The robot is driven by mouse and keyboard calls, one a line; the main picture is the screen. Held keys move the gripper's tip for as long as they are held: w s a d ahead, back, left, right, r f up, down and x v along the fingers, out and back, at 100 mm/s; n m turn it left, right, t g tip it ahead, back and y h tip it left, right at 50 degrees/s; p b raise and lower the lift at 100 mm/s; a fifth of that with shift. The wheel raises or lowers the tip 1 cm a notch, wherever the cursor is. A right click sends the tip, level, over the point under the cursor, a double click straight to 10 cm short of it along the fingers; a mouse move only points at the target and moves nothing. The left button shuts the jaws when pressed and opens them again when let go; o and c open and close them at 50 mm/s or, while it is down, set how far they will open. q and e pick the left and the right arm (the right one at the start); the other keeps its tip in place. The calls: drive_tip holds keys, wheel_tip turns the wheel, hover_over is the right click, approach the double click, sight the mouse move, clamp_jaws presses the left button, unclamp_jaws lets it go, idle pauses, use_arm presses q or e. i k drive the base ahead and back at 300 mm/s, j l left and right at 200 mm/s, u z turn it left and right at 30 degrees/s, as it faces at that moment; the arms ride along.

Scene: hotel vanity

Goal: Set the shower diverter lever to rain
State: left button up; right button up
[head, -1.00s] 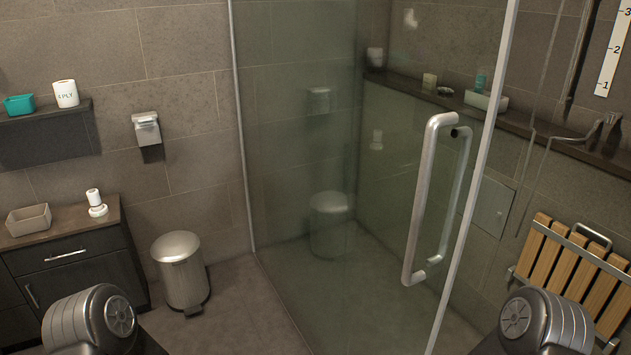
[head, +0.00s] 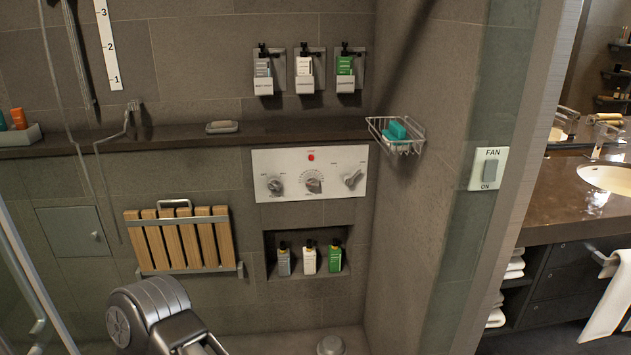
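A white shower control panel (head: 284,191) is on the back wall below the stone ledge. It carries a left knob (head: 275,186), a middle round dial (head: 313,185) with tick marks and a lever-shaped handle (head: 352,180) on the right. The right handle slants, with its narrow end toward the upper right. It looks like the diverter lever, but the labels around it are too small to read. A small red mark (head: 311,157) sits above the dial. Neither gripper shows; only an arm link of mine is at the lower left.
A folded wooden seat (head: 180,241) is left of the panel. A niche with bottles (head: 309,258) is below it. A wire basket (head: 398,143) juts out at its upper right. A glass edge (head: 38,280) stands at left, a fan switch (head: 488,169) at right.

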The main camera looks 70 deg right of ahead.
sight(348, 180)
drive_tip(key=z, duration=2.5)
drive_tip(key=i+j+z, duration=0.7)
drive_tip(key=z, duration=0.15)
drive_tip(key=i+j+z, duration=0.4)
drive_tip(key=j+z, duration=0.15)
drive_tip(key=j, duration=0.2)
drive_tip(key=i+j+z, duration=0.1)
drive_tip(key=j+z, duration=0.5)
drive_tip(key=j, duration=0.2)
